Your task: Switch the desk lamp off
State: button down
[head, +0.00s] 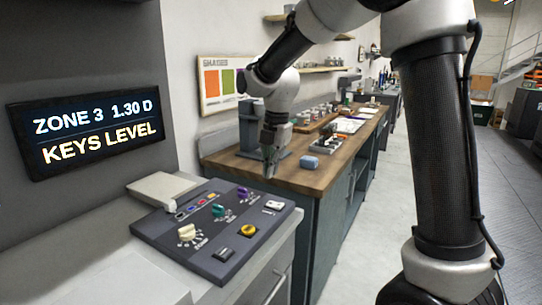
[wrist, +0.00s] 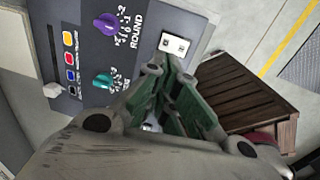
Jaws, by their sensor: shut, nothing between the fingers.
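No desk lamp can be made out in either view. A dark control panel (head: 165,229) lies on a light grey cabinet at the lower left of the head view. The labels are too small to read in the head view. My gripper (head: 269,174) is shut and empty, pointing down above and beyond the white switch. In the wrist view, the white switch (wrist: 174,44) shows just past my fingertips (wrist: 168,68), apparently untouched.
The panel also has cream (head: 187,233), teal (head: 218,210) and purple (head: 243,193) knobs. A wall display (head: 90,130) reads "ZONE 3 1.30 D KEYS LEVEL". A wooden-topped bench (head: 312,178) with trays stands behind. Clear floor (head: 375,240) lies to the right.

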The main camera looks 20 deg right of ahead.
jog(key=shift+w+a+r, duration=0.1)
jog(key=shift+r, duration=1)
jog(key=shift+w+a+r, duration=0.1)
jog(key=shift+r, duration=0.95)
jog(key=s+d+m+t, duration=0.1)
jog(key=s+d+m, duration=0.5)
jog(key=s+m, duration=0.3)
jog(key=s+d+r+m+t, duration=0.1)
jog(key=s+d+m, duration=0.5)
jog(key=s+m, duration=0.3)
jog(key=s+d+m+t+h, duration=0.1)
jog(key=s+d+m, duration=0.5)
jog(key=s+m, duration=0.3)
jog(key=shift+s+r, duration=0.15)
jog(key=shift+s, duration=0.45)
